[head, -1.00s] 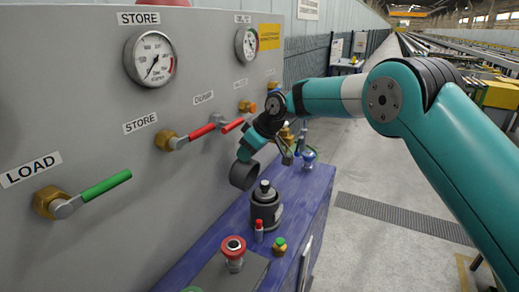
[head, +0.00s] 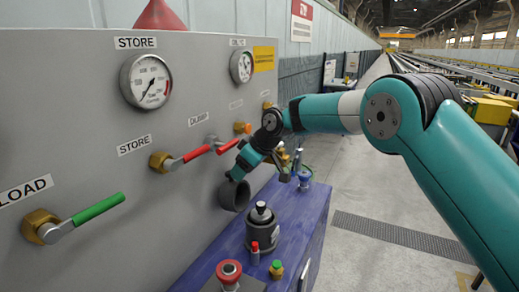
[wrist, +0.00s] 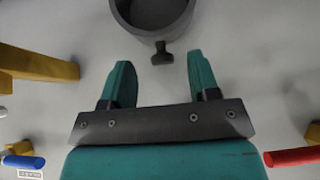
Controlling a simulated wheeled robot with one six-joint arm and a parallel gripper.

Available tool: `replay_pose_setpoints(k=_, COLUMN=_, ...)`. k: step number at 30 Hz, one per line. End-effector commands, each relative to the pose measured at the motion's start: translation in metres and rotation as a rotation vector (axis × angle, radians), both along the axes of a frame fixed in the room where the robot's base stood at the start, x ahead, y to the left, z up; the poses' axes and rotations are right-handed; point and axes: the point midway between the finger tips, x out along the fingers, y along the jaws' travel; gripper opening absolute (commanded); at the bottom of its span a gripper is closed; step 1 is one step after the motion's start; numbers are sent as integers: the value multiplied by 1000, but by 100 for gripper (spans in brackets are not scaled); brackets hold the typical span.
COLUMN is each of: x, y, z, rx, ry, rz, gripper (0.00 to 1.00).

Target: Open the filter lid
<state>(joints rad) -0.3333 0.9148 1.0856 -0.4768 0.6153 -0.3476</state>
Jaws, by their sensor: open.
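A dark grey, round filter fitting (head: 235,195) projects from the panel, low on its right part. I take its round front to be the filter lid, seen partly from the side. In the wrist view its rim (wrist: 140,34) is cut off by the top edge, and a small dark tab (wrist: 162,53) sticks out from it towards my gripper. My gripper (wrist: 160,63) is open and empty, with the tab centred between and just past its teal fingertips. In the head view my gripper (head: 236,174) is just above the fitting. I cannot tell whether it touches.
The grey panel (head: 70,135) carries a green lever (head: 98,207), red levers (head: 195,154) and gauges (head: 147,81). A blue bench (head: 300,215) below holds a dark canister (head: 262,232) and a red button (head: 229,271). Open floor lies right.

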Motion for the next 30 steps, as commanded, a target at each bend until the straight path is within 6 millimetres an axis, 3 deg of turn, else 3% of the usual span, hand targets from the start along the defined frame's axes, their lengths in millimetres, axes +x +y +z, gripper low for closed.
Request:
replay_pose_setpoints(k=18, x=-39, y=-70, z=117, rx=2, ry=-3, rz=-1, gripper=56)
replay_pose_setpoints(k=24, x=-44, y=-77, z=130, rx=1, ry=-1, rz=1, gripper=56)
replay_pose_setpoints(k=30, x=-45, y=-78, z=132, rx=1, ry=-1, rz=1, gripper=56)
